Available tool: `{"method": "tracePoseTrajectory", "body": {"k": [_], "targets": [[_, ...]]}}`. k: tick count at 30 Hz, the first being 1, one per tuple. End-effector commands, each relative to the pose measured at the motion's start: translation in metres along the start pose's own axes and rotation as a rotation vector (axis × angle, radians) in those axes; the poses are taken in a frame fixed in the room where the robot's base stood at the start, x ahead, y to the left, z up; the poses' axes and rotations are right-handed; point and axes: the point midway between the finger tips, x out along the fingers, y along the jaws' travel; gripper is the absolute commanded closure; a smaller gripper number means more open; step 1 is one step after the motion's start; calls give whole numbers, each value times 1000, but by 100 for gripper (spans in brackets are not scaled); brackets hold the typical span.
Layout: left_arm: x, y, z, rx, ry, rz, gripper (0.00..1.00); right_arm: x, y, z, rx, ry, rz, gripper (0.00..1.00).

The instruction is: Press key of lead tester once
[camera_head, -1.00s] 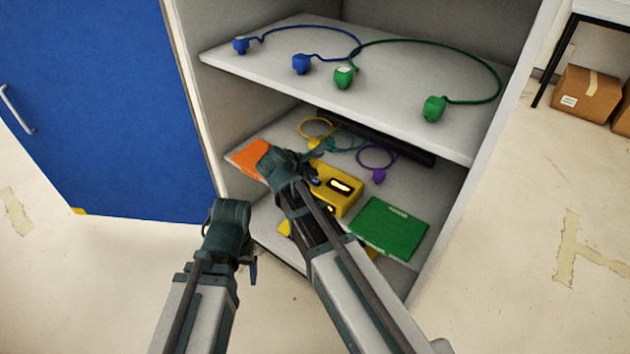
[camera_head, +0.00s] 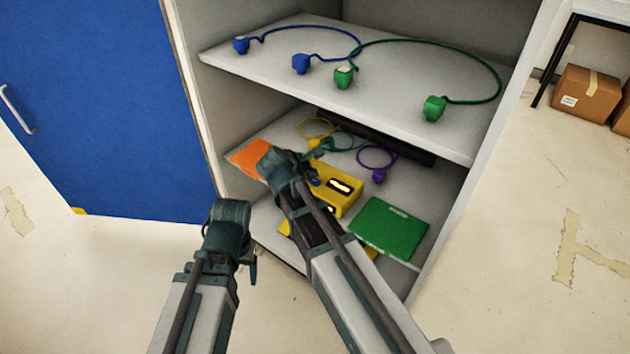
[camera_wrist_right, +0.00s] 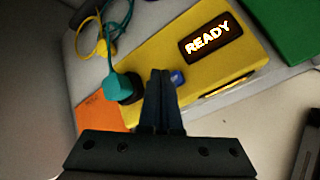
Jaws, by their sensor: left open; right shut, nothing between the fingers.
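The lead tester is a yellow box (camera_head: 345,202) on the middle shelf, and its lit display reads READY in the right wrist view (camera_wrist_right: 210,38). A blue key (camera_wrist_right: 177,77) sits on its top face, partly hidden by the fingers. A teal plug (camera_wrist_right: 119,82) stands at a dark socket beside the fingers. My right gripper (camera_wrist_right: 160,73) is shut and empty, its tips over the tester, just left of the key in the wrist view; contact cannot be told. My left gripper (camera_head: 252,268) is low in front of the cabinet, away from the tester; its fingers are mostly hidden.
An orange booklet (camera_head: 250,157) and a green one (camera_head: 390,230) lie beside the tester. Yellow, teal and purple leads (camera_head: 376,157) lie behind it. The upper shelf (camera_head: 400,110) above holds blue and green leads. An open blue door (camera_head: 95,110) stands at left.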

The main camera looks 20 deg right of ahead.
Motion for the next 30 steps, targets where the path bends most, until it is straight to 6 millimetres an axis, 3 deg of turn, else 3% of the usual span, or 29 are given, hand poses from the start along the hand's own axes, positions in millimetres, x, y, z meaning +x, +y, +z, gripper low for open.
{"method": "tracePoseTrajectory", "body": {"k": [30], "targets": [[12, 1, -1, 0, 0, 0, 26, 9, -6, -6, 0, 0, 0, 100]]}}
